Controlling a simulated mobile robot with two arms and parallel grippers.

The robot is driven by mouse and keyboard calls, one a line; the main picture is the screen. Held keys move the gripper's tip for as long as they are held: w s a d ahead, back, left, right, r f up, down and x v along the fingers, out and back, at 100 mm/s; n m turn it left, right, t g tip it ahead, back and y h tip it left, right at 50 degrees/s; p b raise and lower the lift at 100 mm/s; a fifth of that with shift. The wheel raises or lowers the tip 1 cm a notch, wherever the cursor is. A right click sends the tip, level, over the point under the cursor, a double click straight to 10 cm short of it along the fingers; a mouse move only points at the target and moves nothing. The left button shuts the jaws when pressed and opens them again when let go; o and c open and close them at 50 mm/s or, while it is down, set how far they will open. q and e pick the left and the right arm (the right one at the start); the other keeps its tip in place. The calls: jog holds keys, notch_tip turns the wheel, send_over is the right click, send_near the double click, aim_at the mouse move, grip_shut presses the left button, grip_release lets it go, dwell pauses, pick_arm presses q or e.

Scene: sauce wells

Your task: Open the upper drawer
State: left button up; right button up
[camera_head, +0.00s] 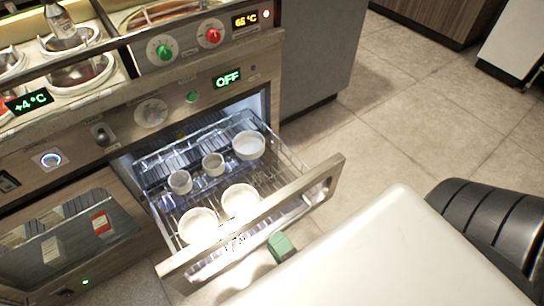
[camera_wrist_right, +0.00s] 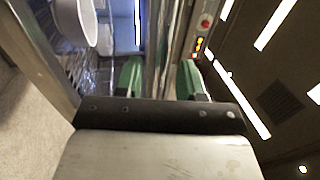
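The drawer (camera_head: 190,266) stands pulled out below the OFF display in the head view. Its wire rack holds several white bowls and small cups. My right gripper shows one green fingertip (camera_head: 281,246) near the drawer's front, partly hidden by my pale arm. In the right wrist view, my right gripper (camera_wrist_right: 160,75) has both green fingers apart with nothing visibly held between them. There the drawer's front rim (camera_wrist_right: 42,55) runs diagonally at left, with a bowl (camera_wrist_right: 75,22) behind it. My left gripper is not in view.
A closed glass-fronted door (camera_head: 70,240) is left of the drawer. The counter above carries knobs, displays, sauce wells and a bottle (camera_head: 60,22). Open tiled floor (camera_head: 400,110) lies to the right.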

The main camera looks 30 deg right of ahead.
jog(key=s+f, duration=0.1)
jog(key=s, duration=0.7)
jog(key=shift+s+d+f, duration=0.15)
jog(key=shift+f, duration=0.15)
